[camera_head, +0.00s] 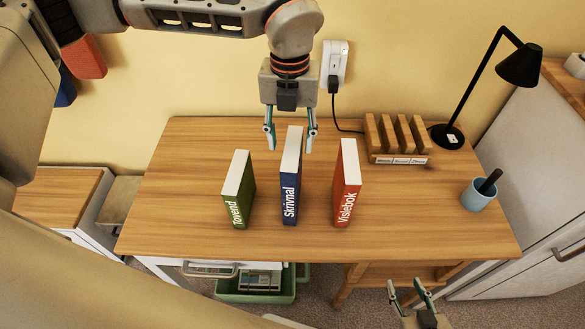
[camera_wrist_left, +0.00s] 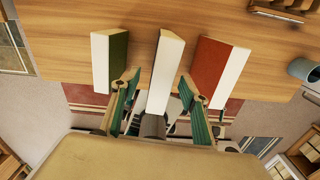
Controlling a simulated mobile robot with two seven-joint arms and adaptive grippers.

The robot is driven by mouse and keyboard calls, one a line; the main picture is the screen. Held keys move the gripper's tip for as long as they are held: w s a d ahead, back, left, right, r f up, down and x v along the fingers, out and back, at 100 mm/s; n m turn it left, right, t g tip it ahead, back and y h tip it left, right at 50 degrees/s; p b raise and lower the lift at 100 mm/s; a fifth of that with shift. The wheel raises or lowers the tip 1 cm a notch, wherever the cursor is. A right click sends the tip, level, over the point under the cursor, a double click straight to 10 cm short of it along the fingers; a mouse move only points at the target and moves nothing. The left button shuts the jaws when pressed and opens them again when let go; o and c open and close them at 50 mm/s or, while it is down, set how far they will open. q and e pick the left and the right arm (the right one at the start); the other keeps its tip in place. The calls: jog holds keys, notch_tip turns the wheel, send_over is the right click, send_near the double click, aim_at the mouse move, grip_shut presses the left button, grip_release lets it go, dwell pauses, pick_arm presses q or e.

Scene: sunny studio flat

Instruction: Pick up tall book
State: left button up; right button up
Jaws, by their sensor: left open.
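Three books stand upright on the wooden desk (camera_head: 410,215). The tall blue book "Skrivnal" (camera_head: 290,190) is in the middle; its pale page edge shows in the left wrist view (camera_wrist_left: 165,70). The green book "Tovend" (camera_head: 239,190) is to its left and the red book "Vislebok" (camera_head: 347,190) to its right. My left gripper (camera_head: 290,147) is open, pointing down at the top of the blue book. In the left wrist view the blue book lies between the spread fingers (camera_wrist_left: 160,85), with gaps showing. My right gripper (camera_head: 409,293) is open and empty near the bottom edge.
A wooden rack (camera_head: 397,138), a black lamp (camera_head: 518,67) and a blue cup with a dark item (camera_head: 478,194) stand at the desk's right. A wall socket with a plug (camera_head: 334,65) is behind my left gripper. The desk's left part is clear.

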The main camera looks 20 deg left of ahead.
pick_arm(q)
jog(key=f, duration=0.2)
jog(key=f+p, duration=0.1)
jog(key=f, duration=0.4)
jog(key=shift+s+d+f, duration=0.2)
jog(key=shift+d+f, duration=0.05)
jog(key=shift+r, duration=0.1)
grip_shut()
